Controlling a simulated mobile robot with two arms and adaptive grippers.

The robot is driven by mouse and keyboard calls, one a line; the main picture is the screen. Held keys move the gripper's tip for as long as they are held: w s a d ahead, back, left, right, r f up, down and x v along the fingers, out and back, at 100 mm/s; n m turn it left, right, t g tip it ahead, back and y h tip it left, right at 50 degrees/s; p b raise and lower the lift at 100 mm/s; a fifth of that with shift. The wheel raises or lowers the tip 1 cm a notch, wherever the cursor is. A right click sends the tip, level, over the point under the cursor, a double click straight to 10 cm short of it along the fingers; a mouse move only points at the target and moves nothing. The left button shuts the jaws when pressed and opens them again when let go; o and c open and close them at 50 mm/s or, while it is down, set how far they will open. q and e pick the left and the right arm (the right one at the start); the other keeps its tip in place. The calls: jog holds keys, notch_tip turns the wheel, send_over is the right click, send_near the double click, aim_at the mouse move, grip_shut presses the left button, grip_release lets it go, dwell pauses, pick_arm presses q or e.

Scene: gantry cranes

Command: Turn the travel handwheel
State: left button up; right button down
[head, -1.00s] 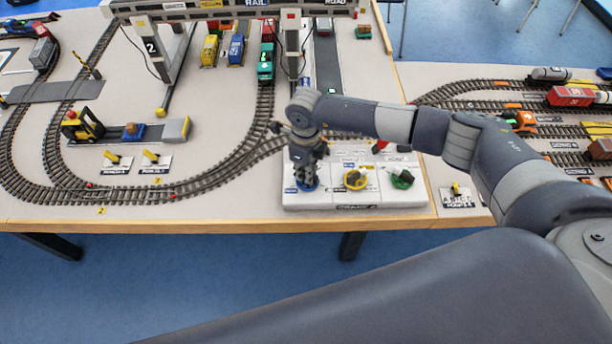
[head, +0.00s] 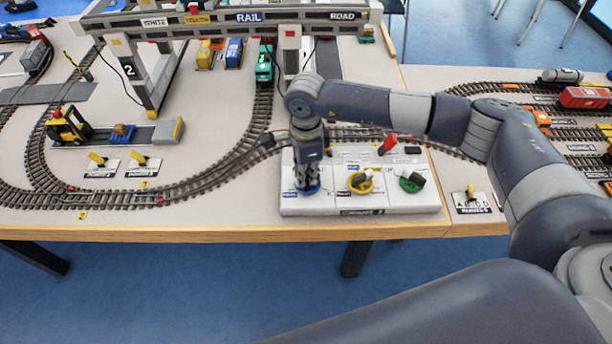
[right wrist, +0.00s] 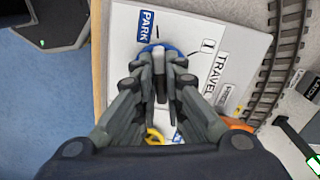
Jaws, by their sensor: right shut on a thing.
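The travel handwheel is a blue wheel (head: 309,189) at the left end of the white control panel (head: 360,208). In the right wrist view its blue rim (right wrist: 148,48) shows beyond the fingertips, beside the printed words PARK and TRAVEL. My right gripper (head: 308,178) points down over the wheel; in the right wrist view its fingers (right wrist: 160,76) are shut on the wheel's grey handle. The fingers hide much of the wheel. The gantry crane (head: 250,24) spans the tracks behind the panel. My left gripper is not in view.
A yellow handwheel (head: 361,182) and a green handwheel (head: 411,181) sit on the same panel, right of my gripper. Tracks curve close behind the panel. A toy forklift (head: 70,126) stands at the left.

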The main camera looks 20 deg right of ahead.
jog(key=shift+w+r, duration=0.1)
dwell(0.4)
jog(key=c, duration=1.7)
grip_release()
notch_tip(320, 180, up, 12)
jog(key=shift+f, duration=0.1)
